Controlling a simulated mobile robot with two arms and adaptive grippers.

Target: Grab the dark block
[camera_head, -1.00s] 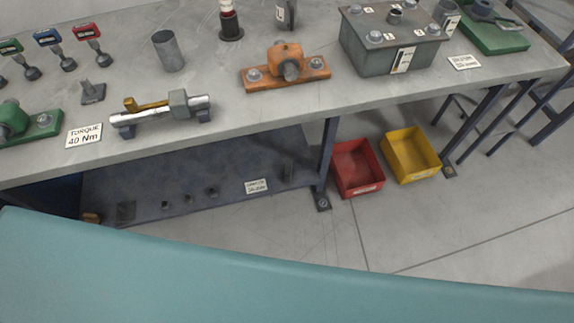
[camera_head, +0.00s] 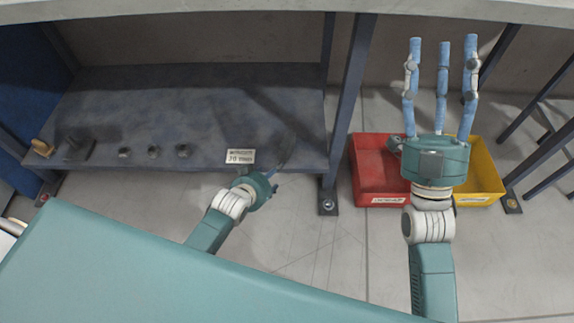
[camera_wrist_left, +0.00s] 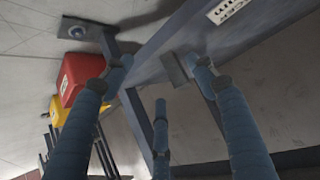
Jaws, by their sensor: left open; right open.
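A small dark grey block (camera_wrist_left: 173,69) shows in the left wrist view on the lower shelf (camera_head: 215,100), close to the shelf's edge and the white label. My left gripper (camera_wrist_left: 163,80) is open, its blue fingers spread around the block's place in that view; I cannot tell whether any finger touches it. In the head view my left gripper (camera_head: 276,172) is at the shelf's front right, beside the label, and the block is hard to make out there. My right gripper (camera_head: 443,45) is open and empty, fingers pointing up the picture, in front of the bins.
A red bin (camera_head: 375,172) and a yellow bin (camera_head: 487,178) stand on the floor right of the shelf. A table leg (camera_head: 352,95) stands between shelf and bins. Several small dark parts, including a darker piece (camera_head: 78,150), lie along the shelf's left. The bench top (camera_head: 300,10) overhangs above.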

